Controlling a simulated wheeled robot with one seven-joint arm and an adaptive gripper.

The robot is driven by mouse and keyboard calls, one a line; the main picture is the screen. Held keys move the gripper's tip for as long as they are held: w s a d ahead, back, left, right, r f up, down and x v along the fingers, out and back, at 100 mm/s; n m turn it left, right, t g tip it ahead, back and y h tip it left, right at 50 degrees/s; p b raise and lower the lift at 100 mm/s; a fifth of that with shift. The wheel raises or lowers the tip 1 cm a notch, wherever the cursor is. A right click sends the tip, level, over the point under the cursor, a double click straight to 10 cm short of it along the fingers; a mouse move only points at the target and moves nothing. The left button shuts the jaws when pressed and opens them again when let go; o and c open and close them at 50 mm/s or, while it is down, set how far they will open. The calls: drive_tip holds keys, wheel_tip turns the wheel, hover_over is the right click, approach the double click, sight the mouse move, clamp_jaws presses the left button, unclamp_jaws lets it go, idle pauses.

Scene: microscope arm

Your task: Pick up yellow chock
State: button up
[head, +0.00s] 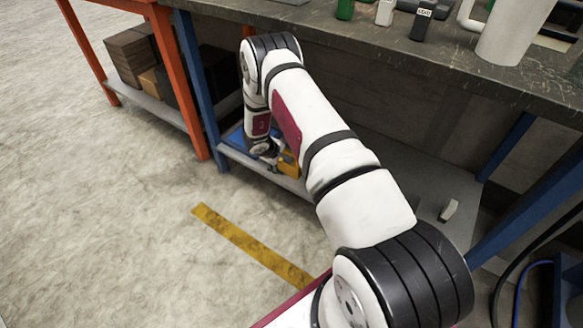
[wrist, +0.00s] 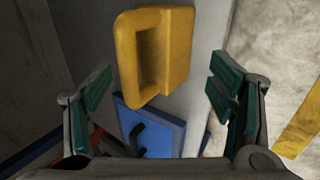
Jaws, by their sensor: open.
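The yellow chock (wrist: 175,55) is a yellow block with a loop handle on its left side. In the wrist view it lies ahead of my gripper (wrist: 160,100), between the lines of the two spread fingers and apart from both. My gripper is open and empty, with green finger pads. In the head view the chock (head: 290,166) shows in part on the lower shelf, beside the end of my arm, which hides some of it. In that view my gripper (head: 272,165) is small and mostly hidden.
A blue object (wrist: 157,134) with a dark handle sits close to the chock on the grey lower shelf (head: 380,185). The workbench top (head: 330,27) overhangs the shelf, and a blue leg (head: 196,75) stands left of my arm. A small pale object (head: 448,210) lies farther right on the shelf.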

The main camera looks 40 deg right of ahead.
drive_tip(key=shift+b+x, duration=1.9)
drive_tip(key=shift+x, duration=1.45)
drive_tip(key=shift+a+f, duration=0.1)
drive_tip(key=shift+a, duration=0.05)
drive_tip(key=shift+c, duration=0.2)
clamp_jaws()
